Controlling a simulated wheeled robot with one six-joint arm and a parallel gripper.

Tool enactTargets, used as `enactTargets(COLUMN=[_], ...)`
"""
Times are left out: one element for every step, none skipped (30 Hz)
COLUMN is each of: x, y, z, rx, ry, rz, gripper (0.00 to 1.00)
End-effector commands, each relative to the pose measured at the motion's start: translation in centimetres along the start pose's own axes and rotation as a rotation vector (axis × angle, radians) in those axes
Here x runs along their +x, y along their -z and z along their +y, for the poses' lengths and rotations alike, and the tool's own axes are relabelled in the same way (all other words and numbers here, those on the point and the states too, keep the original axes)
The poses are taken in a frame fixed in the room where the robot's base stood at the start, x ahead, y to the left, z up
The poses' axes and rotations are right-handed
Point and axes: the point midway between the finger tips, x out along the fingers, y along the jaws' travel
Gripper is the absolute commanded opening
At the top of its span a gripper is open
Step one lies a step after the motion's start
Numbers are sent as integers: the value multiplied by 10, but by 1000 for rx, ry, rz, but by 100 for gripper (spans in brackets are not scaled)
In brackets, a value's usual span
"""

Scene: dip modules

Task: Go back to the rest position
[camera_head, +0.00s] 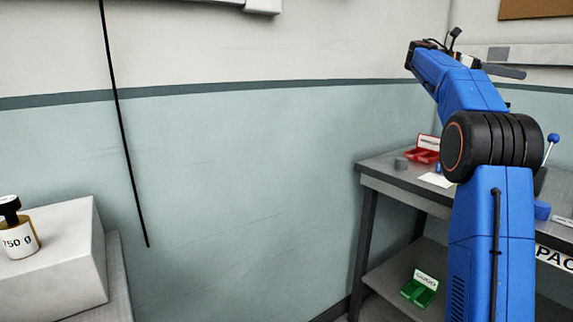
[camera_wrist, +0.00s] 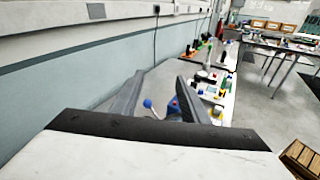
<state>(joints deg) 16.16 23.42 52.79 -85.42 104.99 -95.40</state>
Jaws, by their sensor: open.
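My arm rises in blue on the right of the head view, with its upper part bent up and to the left. My gripper (camera_wrist: 160,88) shows in the wrist view as two dark fingers, spread apart with nothing between them that I can see held. In the head view, a dark finger (camera_head: 505,71) sticks out to the right near the arm's top, in front of the wall. The gripper is above the grey table (camera_head: 388,176) and apart from it.
A red bin (camera_head: 422,156) stands on the table and a green bin (camera_head: 419,291) on its lower shelf. A blue-knobbed lever (camera_head: 553,138) stands close to my arm. A white block (camera_head: 60,260) with a weight bottle (camera_head: 18,238) is at left. The wrist view shows benches (camera_wrist: 220,75) with several small items.

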Motion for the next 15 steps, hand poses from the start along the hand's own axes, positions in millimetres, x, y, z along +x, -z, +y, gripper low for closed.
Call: enactTargets(x=[-3,-5,-7,-8,-10,-13,-15,-17,-20,-22,-24,-27,-29,-31,-35], y=[1,5,9,12,16,22,26,30,36,41,46,54,59,65,72], z=[-9,-14,-20,-25,-30,-37,-43,-48,-56,-63,-70,-79,-86,-93,-104], rx=[19,32,50,64,78,97,113,128,147,163,178,198,214,228,249], ry=[-32,-50,-73,-89,-105,-124,-138,-151,-167,-177,-187,-198,-207,-214,-221], rz=[33,54,84,107,131,163,188,213,248,274,302,338,366,393,432], gripper=[41,41,41,41,41,41,41,41,41,41,41,41,41,41,41])
